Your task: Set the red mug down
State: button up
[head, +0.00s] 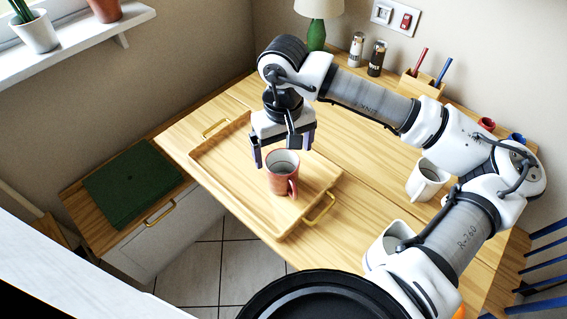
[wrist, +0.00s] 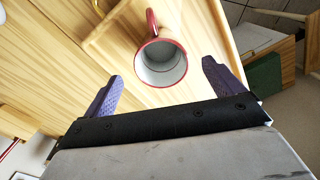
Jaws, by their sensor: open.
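The red mug (head: 282,174) stands upright on the wooden tray (head: 213,158), towards the tray's middle, with its handle facing the front right. In the wrist view the red mug (wrist: 161,62) shows from above, its pale inside empty and its handle pointing up in the picture. My gripper (head: 272,157) is just behind and above the mug in the head view. In the wrist view my gripper (wrist: 161,88) has its two fingers wide apart, with the mug beyond and between them. The jaws are open and hold nothing. The mug's base is hidden in the wrist view.
The tray has brass handles (head: 319,210) at its ends. White mugs (head: 427,180) stand to the right under my arm. A lamp (head: 317,30), shakers (head: 376,58) and a pen holder (head: 421,84) line the back. A black pan (head: 322,300) is at the front.

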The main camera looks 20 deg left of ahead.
notch_tip(320, 180, up, 5)
jog(key=shift+r, duration=0.1)
dwell(0.5)
